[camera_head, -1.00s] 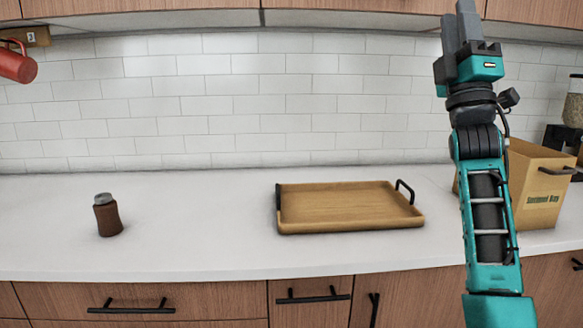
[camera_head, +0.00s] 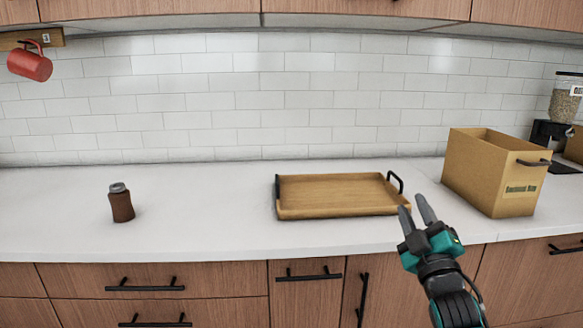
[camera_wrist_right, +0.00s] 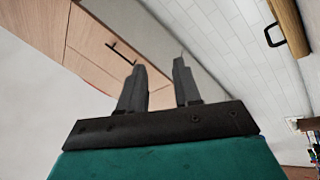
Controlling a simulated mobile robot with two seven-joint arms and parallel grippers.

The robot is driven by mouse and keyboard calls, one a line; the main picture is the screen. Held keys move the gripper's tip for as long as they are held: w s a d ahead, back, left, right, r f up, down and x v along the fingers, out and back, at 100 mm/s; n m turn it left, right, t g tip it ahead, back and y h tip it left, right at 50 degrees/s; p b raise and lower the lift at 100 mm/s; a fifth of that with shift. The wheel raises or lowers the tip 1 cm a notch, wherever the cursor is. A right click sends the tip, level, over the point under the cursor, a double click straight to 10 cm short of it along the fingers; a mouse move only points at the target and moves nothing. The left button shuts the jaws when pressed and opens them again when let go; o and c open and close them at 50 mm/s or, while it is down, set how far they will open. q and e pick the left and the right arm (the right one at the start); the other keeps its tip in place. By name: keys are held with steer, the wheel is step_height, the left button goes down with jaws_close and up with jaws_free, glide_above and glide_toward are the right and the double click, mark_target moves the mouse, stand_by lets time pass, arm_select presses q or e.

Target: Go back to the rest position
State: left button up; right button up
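My right gripper (camera_head: 415,211) is teal and dark grey, in front of the counter near the right front corner of the wooden tray. Its two fingers stand apart with nothing between them. They also show in the right wrist view (camera_wrist_right: 159,78), apart and empty. My left gripper is not in the head view.
A wooden tray (camera_head: 335,194) with black handles lies on the white counter (camera_head: 200,215). A brown jar (camera_head: 121,203) stands at the left and a wooden box (camera_head: 495,172) at the right. A red mug (camera_head: 30,65) hangs at upper left. A grinder-like machine (camera_head: 562,115) stands at far right.

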steer(key=s+a+f+m+g+p, duration=0.1)
steer(key=s+a+f+m+g, duration=0.15)
steer(key=s+f, duration=0.65)
steer(key=s+a+f+m+g, duration=0.15)
steer(key=s+f+g, duration=0.25)
steer(key=f, duration=0.8)
steer(key=s+a+f+m+g, duration=0.1)
steer(key=s+f+m+g, duration=0.1)
steer(key=s+f, duration=0.3)
steer(key=s+a+f+m+g+y+p, duration=0.1)
steer(key=s+f, duration=0.4)
steer(key=s, duration=0.6)
steer(key=shift+f+m+g, duration=0.15)
steer(key=shift+m+g, duration=0.55)
steer(key=shift+g, duration=0.45)
